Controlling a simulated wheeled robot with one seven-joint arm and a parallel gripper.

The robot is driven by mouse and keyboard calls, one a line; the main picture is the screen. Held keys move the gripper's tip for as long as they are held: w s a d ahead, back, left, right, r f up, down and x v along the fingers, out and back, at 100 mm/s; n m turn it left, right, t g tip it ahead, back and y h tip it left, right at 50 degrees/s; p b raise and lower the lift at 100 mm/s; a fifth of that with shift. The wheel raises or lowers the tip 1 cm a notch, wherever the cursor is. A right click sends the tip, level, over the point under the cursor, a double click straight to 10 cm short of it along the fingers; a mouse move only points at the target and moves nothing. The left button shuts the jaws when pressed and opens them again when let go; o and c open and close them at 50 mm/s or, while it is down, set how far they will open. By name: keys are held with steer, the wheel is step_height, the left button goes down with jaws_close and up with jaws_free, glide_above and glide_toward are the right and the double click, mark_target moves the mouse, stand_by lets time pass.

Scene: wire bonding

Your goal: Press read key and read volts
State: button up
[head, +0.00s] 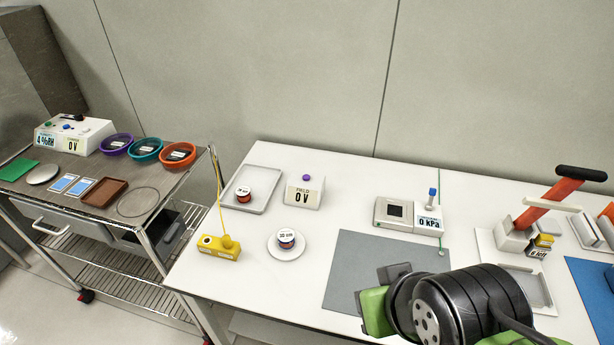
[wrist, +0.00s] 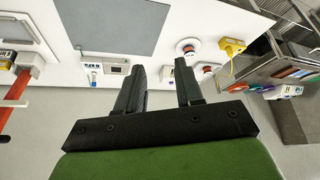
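A white meter (head: 85,138) stands at the back of the cart, with a label reading 0 V, another label too small to read, and small green and blue keys on top. My gripper (wrist: 160,85) is open and empty in the wrist view, its two dark fingers apart over the table side. In the head view it is at the front of the grey mat (head: 370,255), partly hidden by my arm.
The table also holds a 0 kPa unit (head: 409,215), a yellow block (head: 219,248) with a wire post, a spool on a white dish (head: 286,255) and a red-handled press (head: 548,207). Purple, teal and orange bowls (head: 176,155) stand on the cart.

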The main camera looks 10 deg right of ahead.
jaws_close()
stand_by(1.2)
